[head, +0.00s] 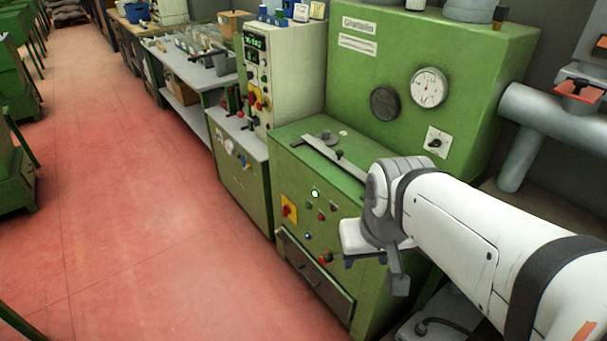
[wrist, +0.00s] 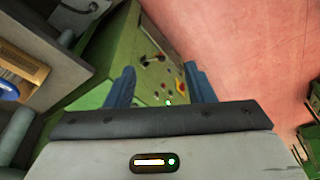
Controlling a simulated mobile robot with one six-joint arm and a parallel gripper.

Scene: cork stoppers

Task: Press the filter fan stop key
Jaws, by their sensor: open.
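The green machine (head: 350,190) has a front panel with several small keys and lamps. A lit green lamp (head: 315,193) is near its top, a red key (head: 321,217) is below it, and a red-and-yellow switch (head: 289,209) is at left. I cannot read which key is the filter fan stop key. My gripper (head: 367,262) is in front of the panel's right side, apart from the keys, with empty blue fingers. In the wrist view my gripper (wrist: 160,86) is open, with the panel's keys (wrist: 163,88) seen between and beyond the fingers.
A drawer front (head: 315,280) is under the panel. A taller control cabinet (head: 290,65) with its own buttons stands to the left, and a workbench (head: 195,70) with tools is behind it. A grey pipe (head: 530,125) is at right. The red floor (head: 130,190) at left is clear.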

